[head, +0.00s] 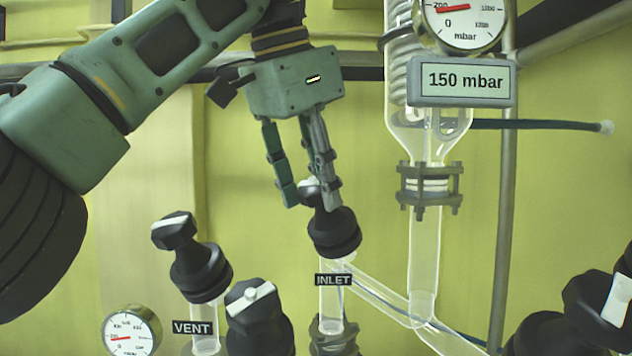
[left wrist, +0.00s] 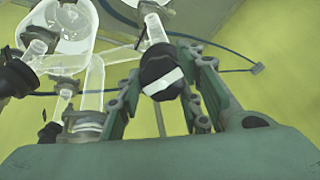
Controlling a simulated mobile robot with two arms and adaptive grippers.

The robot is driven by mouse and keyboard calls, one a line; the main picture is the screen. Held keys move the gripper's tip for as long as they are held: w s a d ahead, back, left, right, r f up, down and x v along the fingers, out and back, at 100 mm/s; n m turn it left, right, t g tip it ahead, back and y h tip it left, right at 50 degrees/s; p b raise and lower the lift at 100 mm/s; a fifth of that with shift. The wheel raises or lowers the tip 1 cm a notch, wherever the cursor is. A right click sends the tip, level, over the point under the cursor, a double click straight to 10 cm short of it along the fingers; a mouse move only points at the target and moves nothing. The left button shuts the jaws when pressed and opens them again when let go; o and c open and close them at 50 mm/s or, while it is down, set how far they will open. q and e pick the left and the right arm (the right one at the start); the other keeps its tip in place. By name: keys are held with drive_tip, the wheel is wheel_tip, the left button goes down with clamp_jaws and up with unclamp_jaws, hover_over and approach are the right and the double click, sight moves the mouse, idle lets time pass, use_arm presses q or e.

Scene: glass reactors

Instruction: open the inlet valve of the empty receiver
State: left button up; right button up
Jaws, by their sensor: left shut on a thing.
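The inlet valve (head: 336,232) has a black knob with a white bar on top and stands above the INLET label (head: 333,281) on a glass tube. My left gripper (head: 309,200) comes down from above with its fingers around the top of this knob. It is shut on the knob, and the fingers hide part of the white bar. In the left wrist view the knob (left wrist: 160,77) sits between the two fingers (left wrist: 160,95), its white bar slightly tilted. The receiver itself cannot be made out clearly. My right gripper is not in view.
Left of the inlet stand the VENT valve (head: 190,257) and another black knob (head: 257,315). A small gauge (head: 131,331) is at the lower left. A condenser tube (head: 427,180) and a 150 mbar display (head: 462,80) are at the right. More black knobs (head: 600,300) crowd the lower right.

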sight(307, 194)
use_arm(q)
drive_tip(key=shift+f, duration=0.25)
drive_tip(key=o, duration=1.1)
drive_tip(key=shift+s, duration=0.15)
drive_tip(key=shift+r, duration=0.15)
drive_tip(key=shift+r, duration=0.15)
drive_tip(key=shift+v, duration=0.8)
drive_tip(key=shift+s+a+r, duration=0.2)
drive_tip(key=shift+s+r, duration=0.25)
drive_tip(key=shift+r, duration=0.15)
drive_tip(key=shift+s+a+f, duration=0.1)
drive_tip(key=shift+s+a, duration=0.55)
drive_tip(key=shift+s, duration=0.05)
drive_tip(key=s+a, duration=0.5)
drive_tip(key=s, duration=0.3)
drive_tip(key=shift+a, duration=0.25)
